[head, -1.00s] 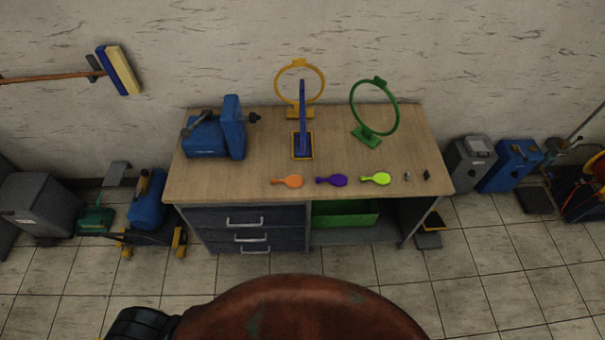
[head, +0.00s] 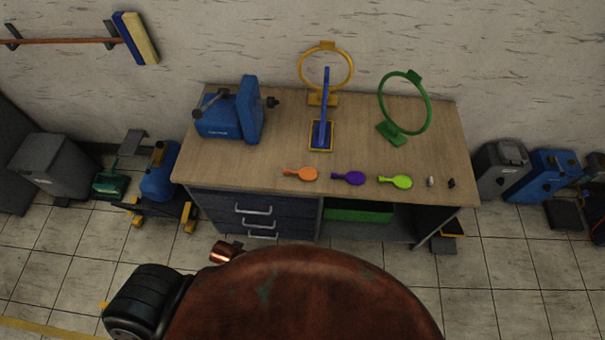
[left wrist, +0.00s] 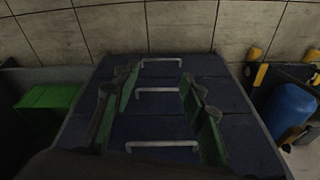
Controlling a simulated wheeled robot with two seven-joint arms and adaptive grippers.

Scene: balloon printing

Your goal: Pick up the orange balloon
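The orange balloon (head: 301,174) lies flat near the front edge of the wooden workbench (head: 235,178), left of a purple balloon (head: 348,178) and a yellow-green balloon (head: 395,182). My left gripper (left wrist: 158,80) shows only in the left wrist view. Its two fingers are spread apart with nothing between them, in front of the bench's dark drawers (left wrist: 215,95). No balloon shows in that view. My right gripper is in neither current view.
On the bench, a blue machine (head: 222,115) stands at the left, with a yellow ring stand (head: 351,70), a blue stand (head: 324,105) and a green ring stand (head: 428,110) behind the balloons. Two small pieces (head: 430,182) lie right of them. The drawer handles (head: 253,210) stick out in front.

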